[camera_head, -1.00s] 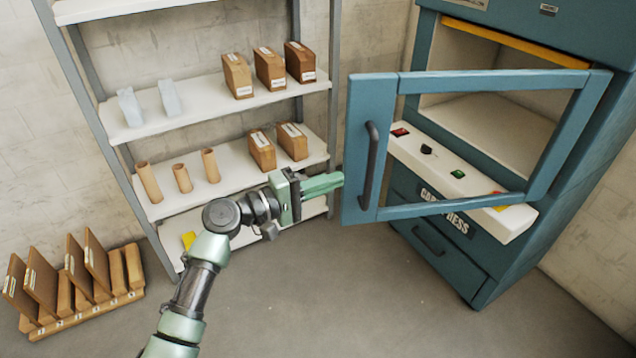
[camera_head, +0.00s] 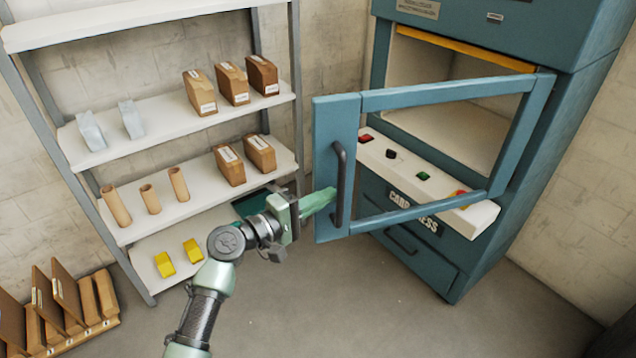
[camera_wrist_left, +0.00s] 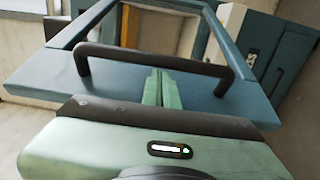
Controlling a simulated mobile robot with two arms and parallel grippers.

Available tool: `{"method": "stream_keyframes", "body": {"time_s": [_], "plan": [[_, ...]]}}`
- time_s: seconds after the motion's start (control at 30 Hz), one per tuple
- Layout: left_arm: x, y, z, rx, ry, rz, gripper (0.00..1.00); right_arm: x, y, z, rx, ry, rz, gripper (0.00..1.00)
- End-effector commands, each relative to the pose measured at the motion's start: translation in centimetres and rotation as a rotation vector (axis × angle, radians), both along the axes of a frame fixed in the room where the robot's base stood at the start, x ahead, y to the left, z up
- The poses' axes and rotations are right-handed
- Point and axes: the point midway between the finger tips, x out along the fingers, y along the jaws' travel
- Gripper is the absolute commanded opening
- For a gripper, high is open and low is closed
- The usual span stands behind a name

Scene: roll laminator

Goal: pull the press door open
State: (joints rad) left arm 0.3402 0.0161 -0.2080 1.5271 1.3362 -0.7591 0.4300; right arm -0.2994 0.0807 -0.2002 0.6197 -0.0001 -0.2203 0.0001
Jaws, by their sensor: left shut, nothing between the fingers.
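The blue press door (camera_head: 337,165) is a frame with a wide opening. It stands swung out from the press (camera_head: 449,270). A dark bar handle (camera_head: 341,183) runs along its free edge. My left gripper (camera_head: 333,194) is shut and empty, with its fingertips at the door panel beside the handle. In the left wrist view the shut fingers (camera_wrist_left: 160,88) point at the door panel, under the middle of the handle bar (camera_wrist_left: 150,58). I cannot tell whether they touch it. My right gripper is not in view.
A white shelf rack (camera_head: 140,147) with boxes, rolls and yellow pieces stands left of the press. A wooden rack of boards (camera_head: 75,310) sits on the floor at far left. A white button panel (camera_head: 410,177) juts out below the press opening. The floor in front is clear.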

Motion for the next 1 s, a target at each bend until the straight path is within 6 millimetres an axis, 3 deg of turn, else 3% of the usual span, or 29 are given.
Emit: {"method": "stream_keyframes", "body": {"time_s": [0.03,0.2,0.6,0.8,1.0], "plan": [[-1.5,-0.8,0.5,0.000,0.008,0.010,0.00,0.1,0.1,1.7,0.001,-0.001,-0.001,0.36],[-5.6,-2.4,0.7,-0.002,0.005,0.066,0.00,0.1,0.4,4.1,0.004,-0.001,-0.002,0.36],[-15.8,-8.3,0.5,-0.004,0.004,0.087,0.00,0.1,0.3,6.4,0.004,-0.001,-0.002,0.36],[-19.1,-10.7,0.6,-0.005,0.001,0.090,0.00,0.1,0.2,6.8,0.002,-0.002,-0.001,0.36],[-19.8,-11.3,0.7,-0.006,-0.003,0.092,0.00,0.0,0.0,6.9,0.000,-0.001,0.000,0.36]]}}
